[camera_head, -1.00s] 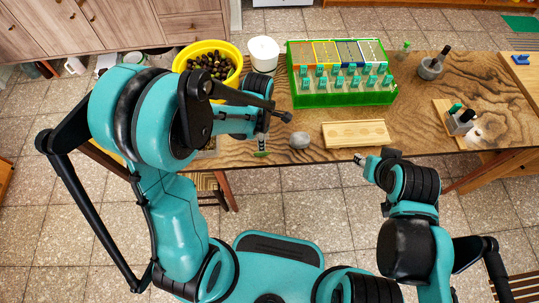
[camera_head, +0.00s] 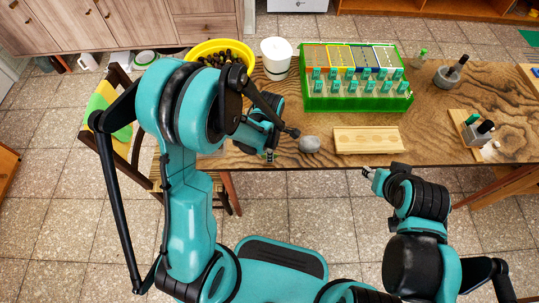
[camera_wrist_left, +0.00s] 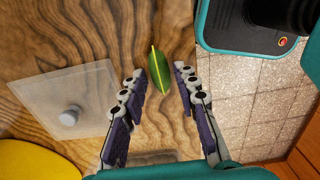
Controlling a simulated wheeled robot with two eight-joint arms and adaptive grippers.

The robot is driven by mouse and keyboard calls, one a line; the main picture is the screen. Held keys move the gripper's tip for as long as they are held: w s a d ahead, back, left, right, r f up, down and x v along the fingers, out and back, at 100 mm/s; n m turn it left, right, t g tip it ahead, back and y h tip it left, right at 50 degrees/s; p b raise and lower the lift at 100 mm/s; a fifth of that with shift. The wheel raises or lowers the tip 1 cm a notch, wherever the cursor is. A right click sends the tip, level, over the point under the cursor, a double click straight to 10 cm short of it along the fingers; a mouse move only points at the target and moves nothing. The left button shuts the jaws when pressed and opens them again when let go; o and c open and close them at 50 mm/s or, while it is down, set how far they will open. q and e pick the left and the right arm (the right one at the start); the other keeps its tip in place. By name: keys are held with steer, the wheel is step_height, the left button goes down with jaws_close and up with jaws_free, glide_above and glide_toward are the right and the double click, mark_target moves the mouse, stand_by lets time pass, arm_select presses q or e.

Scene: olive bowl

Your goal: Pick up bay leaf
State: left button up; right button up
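The bay leaf (camera_wrist_left: 158,70), a green oval with a pale midrib, shows in the left wrist view against the wooden table (camera_wrist_left: 100,30). It appears between the fingertips of my left gripper (camera_wrist_left: 158,80), which stand apart with a gap on both sides of the leaf. I cannot tell how far above the wood the fingers are. In the head view my left gripper (camera_head: 269,156) is over the table's front edge, and my arm hides the leaf. My right gripper (camera_head: 369,173) is in front of the table, away from the leaf; its finger opening is too small to judge.
A grey stone (camera_head: 309,144) and a wooden board (camera_head: 367,140) lie right of my left gripper. A green crate (camera_head: 355,103), white container (camera_head: 276,55) and yellow bowl (camera_head: 192,53) stand behind. A clear square plate with a knob (camera_wrist_left: 68,112) lies left in the wrist view.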

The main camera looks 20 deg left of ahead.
arm_select(q)
steer(key=c, duration=0.3)
steer(key=shift+r, duration=0.45)
steer(key=r+p, duration=0.1)
steer(key=r, duration=0.1)
steer(key=r+p, duration=0.1)
steer(key=r, duration=0.1)
steer(key=shift+d+p, duration=0.25)
steer(key=shift+p, duration=0.05)
steer(key=s+d+r+p, duration=0.1)
steer(key=d+r, duration=0.1)
steer(key=d, duration=0.1)
steer(key=s+d+r+p, duration=0.1)
steer(key=d+r, duration=0.1)
steer(key=d, duration=0.2)
steer(key=s+d+r+p, duration=0.1)
steer(key=d+r, duration=0.1)
steer(key=d, duration=0.1)
steer(key=shift+d, duration=0.4)
